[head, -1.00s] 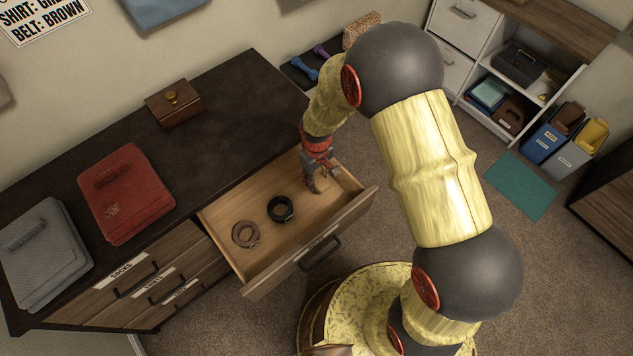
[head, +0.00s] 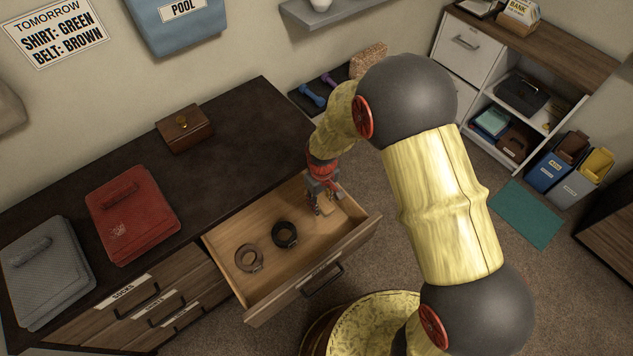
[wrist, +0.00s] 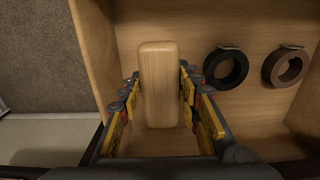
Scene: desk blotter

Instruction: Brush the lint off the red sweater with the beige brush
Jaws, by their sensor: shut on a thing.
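The red sweater (head: 150,222) lies folded on the dark dresser top, with a small pale patch of lint near its lower left corner. The beige brush (wrist: 158,85) is in the open top drawer, its plain wooden back facing the wrist camera; its bristles are hidden. My gripper (head: 322,208) is down in the right end of the drawer. In the wrist view my gripper (wrist: 158,98) has one finger on each side of the brush and is shut on it. I cannot tell whether the brush still touches the drawer floor.
A black belt (head: 285,234) and a brown belt (head: 249,257) lie coiled in the drawer (head: 225,238), left of my gripper. A grey folded garment (head: 50,275) lies left of the sweater. A wooden box (head: 185,130) stands behind. The dresser top between is clear.

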